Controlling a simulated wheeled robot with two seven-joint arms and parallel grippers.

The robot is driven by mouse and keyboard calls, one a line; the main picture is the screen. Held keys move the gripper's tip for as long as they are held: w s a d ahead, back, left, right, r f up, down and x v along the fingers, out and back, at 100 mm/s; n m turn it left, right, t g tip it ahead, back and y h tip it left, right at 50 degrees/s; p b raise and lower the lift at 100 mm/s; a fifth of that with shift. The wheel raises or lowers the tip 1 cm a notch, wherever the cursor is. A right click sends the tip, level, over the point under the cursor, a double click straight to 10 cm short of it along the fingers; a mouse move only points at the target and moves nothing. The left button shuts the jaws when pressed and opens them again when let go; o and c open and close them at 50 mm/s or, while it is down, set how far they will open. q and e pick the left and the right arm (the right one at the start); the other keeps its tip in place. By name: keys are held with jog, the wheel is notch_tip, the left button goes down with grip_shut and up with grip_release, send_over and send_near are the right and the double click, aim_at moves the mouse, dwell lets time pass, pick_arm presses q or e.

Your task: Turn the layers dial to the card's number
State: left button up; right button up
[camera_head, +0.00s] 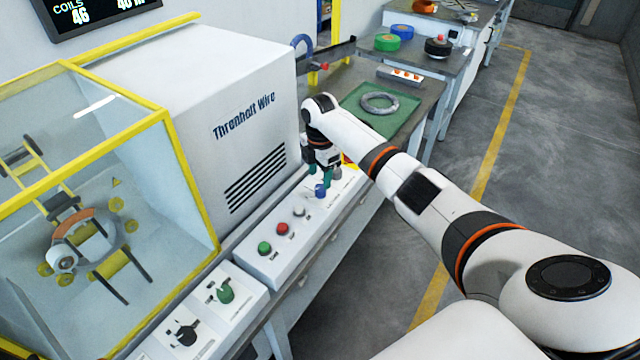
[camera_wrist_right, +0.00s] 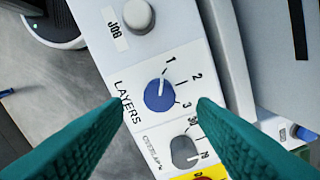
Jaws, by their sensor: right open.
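The blue layers dial (camera_wrist_right: 159,96) sits on the white control panel in the right wrist view, beside the printed word LAYERS and the numbers 1, 2 and 3. Its white pointer line points toward the 1. The dial also shows in the head view (camera_head: 320,190). My right gripper (camera_wrist_right: 160,104) is open above the panel, with its teal fingertips on either side of the dial; contact cannot be told. It also shows in the head view (camera_head: 324,174). No card with a readable number shows. My left gripper is not in view.
The grey overlap dial (camera_wrist_right: 185,152) and the grey jog button (camera_wrist_right: 138,16) flank the layers dial. Green (camera_head: 264,248) and red (camera_head: 282,229) buttons are farther along the panel. The Threnhalt Wire housing (camera_head: 240,100) rises behind it. A grey coil (camera_head: 380,103) lies on a green mat.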

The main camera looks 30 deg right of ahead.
aim_at(320, 187)
notch_tip(320, 187, up, 8)
jog(key=b, duration=0.1)
jog(key=shift+f, duration=0.25)
dwell(0.4)
